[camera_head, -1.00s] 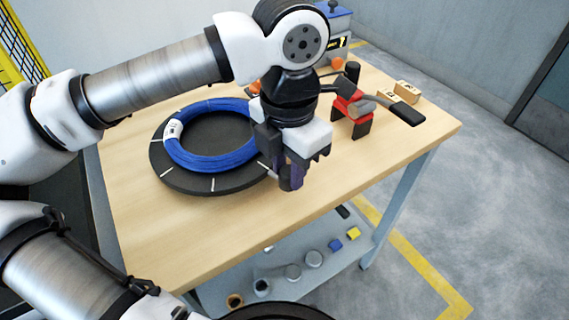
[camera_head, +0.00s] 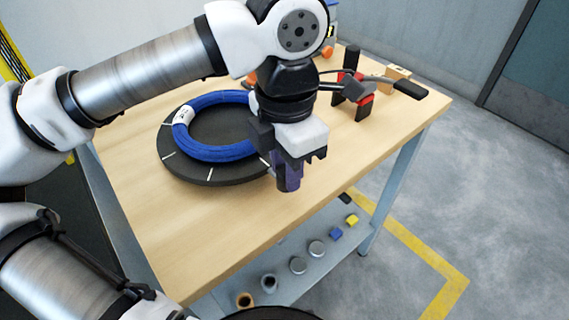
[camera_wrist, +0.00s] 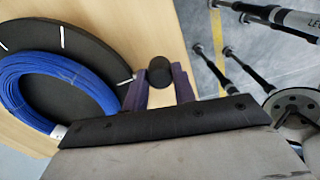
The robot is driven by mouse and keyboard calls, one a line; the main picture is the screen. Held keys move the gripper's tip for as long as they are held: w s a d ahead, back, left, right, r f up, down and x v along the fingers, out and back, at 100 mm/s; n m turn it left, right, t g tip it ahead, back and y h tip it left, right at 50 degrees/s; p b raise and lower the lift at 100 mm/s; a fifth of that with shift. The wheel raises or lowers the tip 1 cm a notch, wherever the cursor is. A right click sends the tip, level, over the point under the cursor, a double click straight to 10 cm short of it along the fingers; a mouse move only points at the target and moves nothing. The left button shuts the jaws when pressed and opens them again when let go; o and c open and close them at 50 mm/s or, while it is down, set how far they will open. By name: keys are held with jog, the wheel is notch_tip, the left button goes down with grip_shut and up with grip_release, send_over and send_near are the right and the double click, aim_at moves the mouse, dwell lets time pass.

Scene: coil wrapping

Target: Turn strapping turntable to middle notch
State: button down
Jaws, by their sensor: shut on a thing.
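The strapping turntable (camera_head: 190,172) is a dark round disc with white marks near its rim, lying on the wooden table. It also shows at the left in the wrist view (camera_wrist: 101,56). A blue coil (camera_head: 215,153) with a white label lies on it. My gripper (camera_head: 287,178) is at the turntable's near right side. In the wrist view, its purple fingers are shut on a round black knob (camera_wrist: 159,71) just outside the disc's rim. The knob's link to the disc is hidden, and I cannot tell which notch the turntable is at.
A red and black strapping tool (camera_head: 362,100) stands right of the turntable, with a small cardboard box (camera_head: 397,74) behind it. A lower shelf (camera_head: 290,284) holds several small items. The table's front (camera_head: 185,235) is clear.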

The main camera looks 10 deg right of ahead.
dwell(0.5)
jog(key=c, duration=1.1)
grip_release()
notch_tip(320, 180, up, 14)
jog(key=shift+f+p, duration=0.1)
jog(key=shift+p, duration=0.35)
